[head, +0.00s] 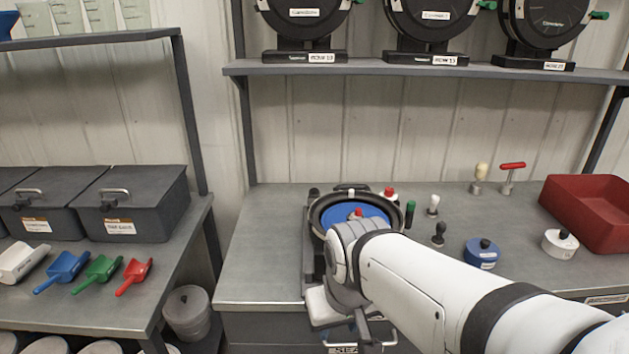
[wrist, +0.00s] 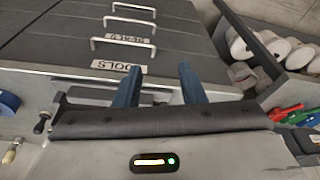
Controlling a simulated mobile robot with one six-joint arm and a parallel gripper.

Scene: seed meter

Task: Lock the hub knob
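The seed meter lies on the bench in the head view, a round dark housing (head: 318,213) with a blue disc (head: 373,212) inside. A small red knob (head: 358,212) shows at the disc's middle, partly hidden behind my arm. I cannot tell its lock position. My gripper sits in front of the meter and lower, by the bench's front edge, and its fingers are hard to make out in the head view. In the wrist view my gripper (wrist: 157,72) has its two blue fingers apart with nothing between them. The meter is not clearly visible there.
Drawers with metal handles (wrist: 125,47) face the wrist camera.

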